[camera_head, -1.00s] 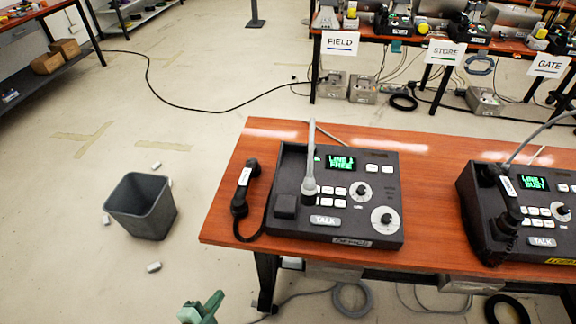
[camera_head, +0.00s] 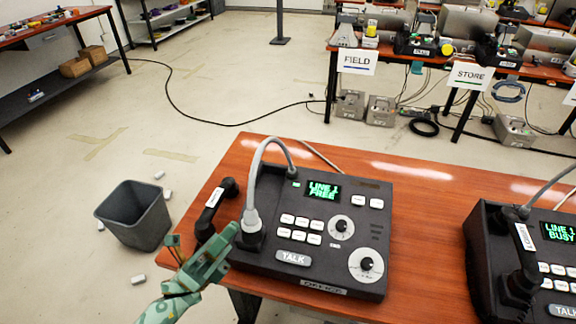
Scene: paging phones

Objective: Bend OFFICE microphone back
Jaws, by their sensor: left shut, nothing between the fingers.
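The OFFICE station (camera_head: 318,215) is a dark desk unit on the wooden table, with its OFFICE label on the front edge and a green screen reading LINE 1 FREE. Its grey gooseneck microphone (camera_head: 262,157) rises from the back of the unit and arches forward and down to the left. The microphone's head end (camera_head: 252,218) hangs low over the unit's left front. My left gripper (camera_head: 233,230) is green, shut and empty, at the unit's left front edge just left of the head end. I cannot tell whether they touch. My right gripper is not in view.
A black handset (camera_head: 210,208) lies along the unit's left side, partly hidden by my gripper. A LINE 1 BUSY station (camera_head: 520,260) stands at the right. A dark bin (camera_head: 136,218) is on the floor at left. The wooden table (camera_head: 425,190) is clear between the stations.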

